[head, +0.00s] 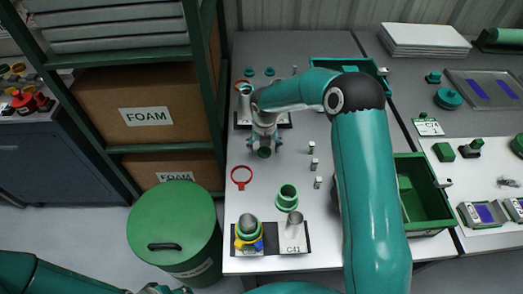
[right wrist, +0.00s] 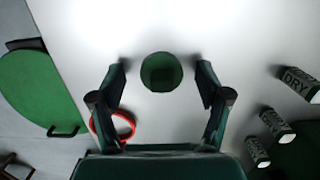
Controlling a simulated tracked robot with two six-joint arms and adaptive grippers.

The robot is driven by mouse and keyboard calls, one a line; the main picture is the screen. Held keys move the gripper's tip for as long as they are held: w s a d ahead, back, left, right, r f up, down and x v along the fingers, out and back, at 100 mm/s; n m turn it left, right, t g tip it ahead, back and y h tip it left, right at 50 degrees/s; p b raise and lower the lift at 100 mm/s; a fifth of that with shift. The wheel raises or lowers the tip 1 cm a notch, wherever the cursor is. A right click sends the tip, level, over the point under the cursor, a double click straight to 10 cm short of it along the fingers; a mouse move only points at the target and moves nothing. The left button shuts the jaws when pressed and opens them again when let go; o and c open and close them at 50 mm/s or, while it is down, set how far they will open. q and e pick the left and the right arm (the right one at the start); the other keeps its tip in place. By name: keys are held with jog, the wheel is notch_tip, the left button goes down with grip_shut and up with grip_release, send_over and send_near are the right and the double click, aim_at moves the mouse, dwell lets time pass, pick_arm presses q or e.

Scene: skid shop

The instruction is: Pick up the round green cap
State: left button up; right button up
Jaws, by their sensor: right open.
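The round green cap (right wrist: 161,72) lies on the pale table top and shows as a dark green disc in the right wrist view. In the head view the cap (head: 264,153) is a small dark green round just below my right gripper (head: 264,144). In the right wrist view my right gripper (right wrist: 162,66) is open, with one finger on each side of the cap and a visible gap on both sides. Whether the fingertips are down at the cap's height I cannot tell. My left arm shows at the lower left of the head view, but its gripper is out of frame.
A red ring (head: 241,176) lies near the cap. Small grey canisters (head: 314,164) stand to its right. A green cup-like part (head: 287,197) and a dark tray with metal cups (head: 295,243) are in front. A green bin (head: 430,205) is at right, a green drum (head: 172,225) at left.

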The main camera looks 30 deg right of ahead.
jog(key=c, duration=0.8)
